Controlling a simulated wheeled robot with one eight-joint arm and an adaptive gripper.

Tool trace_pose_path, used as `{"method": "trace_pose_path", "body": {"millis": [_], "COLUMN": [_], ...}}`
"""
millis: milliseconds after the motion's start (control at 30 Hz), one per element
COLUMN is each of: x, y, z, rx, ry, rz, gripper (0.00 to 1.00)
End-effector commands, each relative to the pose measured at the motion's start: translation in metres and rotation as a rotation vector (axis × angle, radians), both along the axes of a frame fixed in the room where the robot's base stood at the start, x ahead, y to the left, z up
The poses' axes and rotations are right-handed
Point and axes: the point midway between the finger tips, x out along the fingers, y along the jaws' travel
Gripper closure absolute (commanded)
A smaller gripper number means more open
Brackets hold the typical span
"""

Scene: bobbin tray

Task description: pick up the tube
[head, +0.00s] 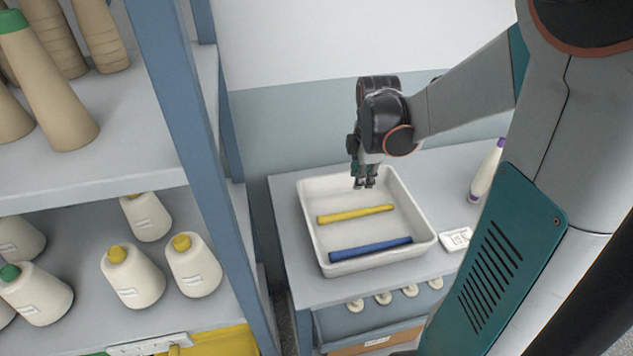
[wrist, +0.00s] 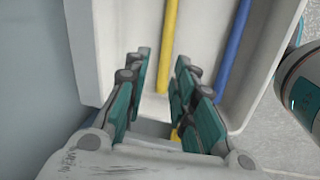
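A yellow tube (head: 355,213) and a blue tube (head: 370,249) lie apart inside a white tray (head: 425,246) on a grey worktop. The yellow one lies across the middle, the blue one close to the front wall. My gripper (head: 364,184) hangs over the back part of the tray, behind the yellow tube, pointing down. In the wrist view my gripper (wrist: 162,68) has its fingers apart with nothing held between them. The yellow tube (wrist: 170,40) runs up from the gap between the fingertips, and the blue tube (wrist: 233,45) lies to the right.
A blue post (head: 165,90) and shelves with yarn cones (head: 133,276) stand left of the worktop. A white bottle with a purple top (head: 486,172) and a small white plate (head: 456,239) are right of the tray. The tray walls surround the tubes.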

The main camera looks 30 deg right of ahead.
Motion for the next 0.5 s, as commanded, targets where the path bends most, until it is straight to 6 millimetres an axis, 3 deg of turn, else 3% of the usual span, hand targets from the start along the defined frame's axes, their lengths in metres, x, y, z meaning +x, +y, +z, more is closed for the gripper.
{"method": "trace_pose_path", "body": {"millis": [267, 500], "x": [-0.012, -0.005], "y": [0.001, 0.000], "z": [-0.028, -0.074], "rx": [0.040, 0.039], "ry": [0.032, 0.031], "rz": [0.108, 0.108], "gripper": [0.76, 0.76]}}
